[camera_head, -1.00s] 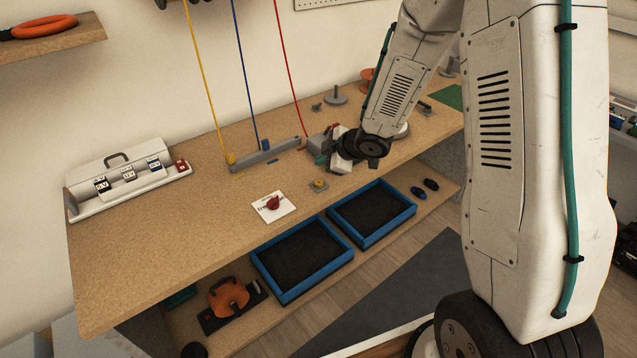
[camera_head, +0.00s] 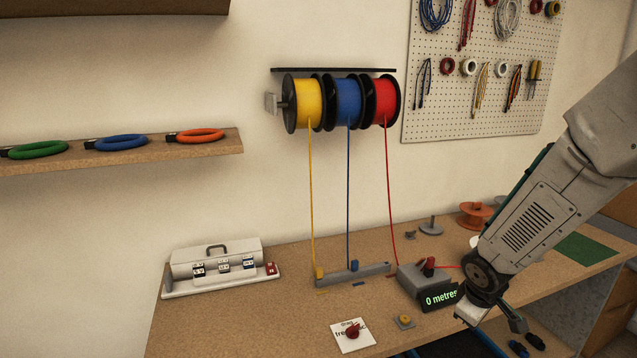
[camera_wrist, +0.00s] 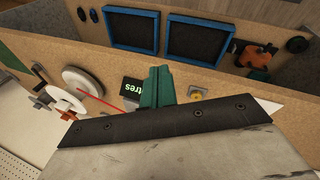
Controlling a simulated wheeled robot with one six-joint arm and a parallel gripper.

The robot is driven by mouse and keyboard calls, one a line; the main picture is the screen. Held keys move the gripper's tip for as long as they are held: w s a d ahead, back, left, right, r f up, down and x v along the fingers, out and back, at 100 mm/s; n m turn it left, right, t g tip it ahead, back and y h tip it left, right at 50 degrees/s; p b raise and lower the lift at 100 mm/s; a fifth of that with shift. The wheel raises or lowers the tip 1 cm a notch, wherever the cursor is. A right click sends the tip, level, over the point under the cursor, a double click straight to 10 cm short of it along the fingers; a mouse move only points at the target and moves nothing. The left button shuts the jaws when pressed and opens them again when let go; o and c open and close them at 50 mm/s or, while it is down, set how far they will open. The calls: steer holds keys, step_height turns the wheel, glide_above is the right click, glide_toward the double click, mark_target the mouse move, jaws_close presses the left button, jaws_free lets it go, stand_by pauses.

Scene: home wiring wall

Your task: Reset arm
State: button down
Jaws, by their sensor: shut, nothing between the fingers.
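My gripper (camera_head: 516,322) hangs over the front edge of the workbench (camera_head: 240,315), at the right of the head view. Its green fingers (camera_wrist: 156,86) show in the wrist view, together and with nothing between them. My arm comes in from the right side and slopes down to it. A grey measuring device (camera_head: 414,284) with a red part and a screen reading "0 metres" (camera_head: 441,300) stands just left of my gripper and partly behind my wrist. A red wire runs from it behind my arm.
A switch box (camera_head: 220,270), a white card with a red knob (camera_head: 352,334) and a small yellow-topped piece (camera_head: 404,321) are on the bench. Blue trays (camera_wrist: 201,38) lie below.

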steer(key=s+a+r+m+g+y, duration=0.1)
steer(key=s+a+r+m, duration=0.2)
steer(key=s+r, duration=0.7)
steer(key=s+a+r+m+g+y, duration=0.1)
steer(key=s+a+r+m, duration=0.3)
steer(key=s+r, duration=0.6)
steer(key=shift+s+a+r, duration=0.4)
steer(key=shift+s+a, duration=0.1)
steer(key=shift+s, duration=2.8)
